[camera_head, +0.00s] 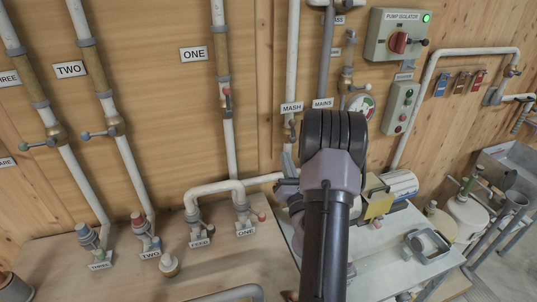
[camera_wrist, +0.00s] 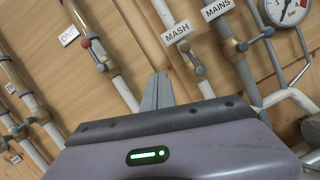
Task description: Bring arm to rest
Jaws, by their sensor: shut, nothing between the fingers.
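My arm rises through the middle of the head view, its dark rounded joint in front of the wall. My gripper (camera_wrist: 157,80) shows in the wrist view as two grey fingers together, shut and empty, pointing toward the wooden wall below the MASH valve (camera_wrist: 184,47). In the head view only a small part of the gripper (camera_head: 288,162) shows at the left of my arm; the rest is hidden behind it. The fingers appear apart from the pipes, though the exact gap cannot be told.
White pipes with valves line the wall, including the ONE valve (camera_head: 227,100). A pump isolator box (camera_head: 396,36) and a button box (camera_head: 402,107) are at upper right. A pressure gauge (camera_wrist: 285,10) is at the wrist view's top right.

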